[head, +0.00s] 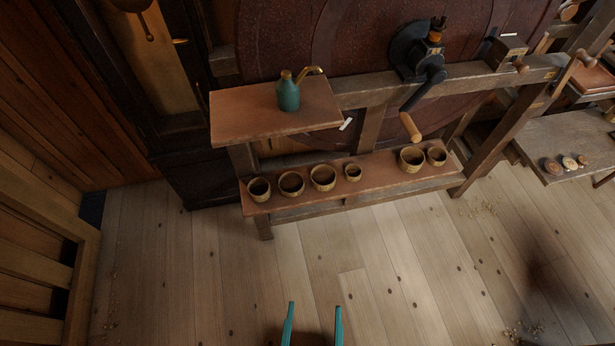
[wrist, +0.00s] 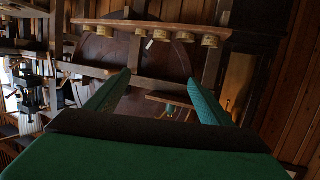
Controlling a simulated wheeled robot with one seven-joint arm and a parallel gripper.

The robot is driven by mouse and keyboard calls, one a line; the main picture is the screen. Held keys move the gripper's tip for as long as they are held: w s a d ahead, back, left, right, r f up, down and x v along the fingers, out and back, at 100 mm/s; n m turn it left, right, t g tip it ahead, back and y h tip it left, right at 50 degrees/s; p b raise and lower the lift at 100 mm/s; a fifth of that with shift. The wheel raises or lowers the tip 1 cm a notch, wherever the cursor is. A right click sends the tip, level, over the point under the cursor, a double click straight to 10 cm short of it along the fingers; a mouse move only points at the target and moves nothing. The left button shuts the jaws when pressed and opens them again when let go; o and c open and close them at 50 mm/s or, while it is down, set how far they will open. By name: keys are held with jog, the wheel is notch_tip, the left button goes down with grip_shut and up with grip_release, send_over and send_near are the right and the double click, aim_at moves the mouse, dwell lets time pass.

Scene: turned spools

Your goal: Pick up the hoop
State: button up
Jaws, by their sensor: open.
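I cannot make out a thing that is clearly a hoop in either view. Several round, open-topped wooden vessels stand in a row on a low shelf (head: 385,182) in the head view; one of them is the large one at the right (head: 412,159), and a smaller one (head: 353,172) stands mid-row. My gripper (head: 313,312) shows at the bottom of the head view, its two teal fingers apart and nothing between them. In the wrist view my gripper (wrist: 157,85) is also open and empty, well away from the shelf, and the scene appears upside down.
A teal oil can (head: 288,96) with a brass spout stands on the upper board (head: 235,117). A crank handle (head: 410,126) hangs over the shelf's right part. Small round pieces (head: 568,162) lie on a bench at right. The plank floor before the shelf is clear.

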jog(key=w+f, duration=0.7)
jog(key=w, duration=0.2)
jog(key=n+g+y, duration=0.1)
jog(key=g, duration=0.1)
send_near(321, 170)
jog(key=x, duration=0.4)
jog(key=shift+w+d, duration=0.35)
jog(key=shift+w+f, duration=0.15)
jog(key=shift+w, duration=0.1)
jog(key=shift+a, duration=0.3)
jog(key=shift+s+d, duration=0.15)
jog(key=shift+d, duration=0.2)
jog(key=c, duration=0.7)
